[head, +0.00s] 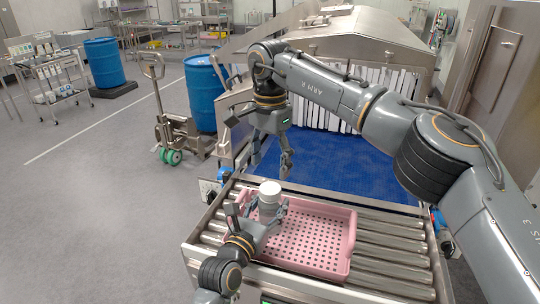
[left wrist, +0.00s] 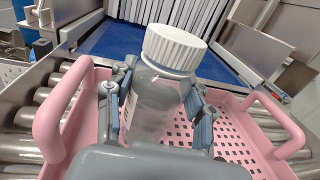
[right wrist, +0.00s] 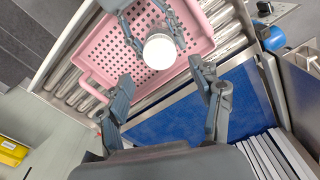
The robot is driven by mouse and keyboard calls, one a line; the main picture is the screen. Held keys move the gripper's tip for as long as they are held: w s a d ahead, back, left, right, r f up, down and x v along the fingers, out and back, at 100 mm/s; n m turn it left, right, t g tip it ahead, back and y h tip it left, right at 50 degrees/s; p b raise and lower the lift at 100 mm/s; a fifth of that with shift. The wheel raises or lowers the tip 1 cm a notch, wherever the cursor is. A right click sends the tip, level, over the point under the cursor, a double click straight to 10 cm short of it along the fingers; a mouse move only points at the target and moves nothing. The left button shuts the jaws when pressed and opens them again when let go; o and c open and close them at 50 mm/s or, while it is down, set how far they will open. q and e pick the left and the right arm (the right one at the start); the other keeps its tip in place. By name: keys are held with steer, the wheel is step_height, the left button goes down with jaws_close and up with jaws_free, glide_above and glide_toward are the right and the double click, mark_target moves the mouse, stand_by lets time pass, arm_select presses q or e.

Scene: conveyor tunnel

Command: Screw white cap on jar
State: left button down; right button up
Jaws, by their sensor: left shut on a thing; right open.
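The clear jar (left wrist: 152,103) stands upright or slightly tilted over the pink tray, and the white cap (left wrist: 175,47) sits on its mouth. In the head view the cap (head: 270,188) shows on top of the jar. My left gripper (head: 268,222) is shut on the jar's body, with its fingers (left wrist: 160,105) on both sides. My right gripper (head: 270,165) is open and empty, above and beyond the jar. In the right wrist view its spread fingers (right wrist: 164,92) lie apart from the cap (right wrist: 159,51). I cannot tell how tightly the cap sits.
The pink perforated tray (head: 347,235) rests on the roller conveyor (head: 395,248). A blue belt (head: 330,155) leads into the steel tunnel with white strip curtains (head: 375,80). A blue barrel (head: 203,95) on a pallet jack stands to the left.

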mark_target(270, 187)
step_height(270, 187, down, 7)
steer(key=shift+r, duration=0.15)
steer(key=shift+c, duration=0.4)
steer(key=c, duration=1.1)
steer(key=m, duration=0.6)
steer(key=shift+c, duration=0.2)
steer(key=m, duration=1.8)
steer(key=shift+m, duration=0.3)
steer(key=o, duration=1.4)
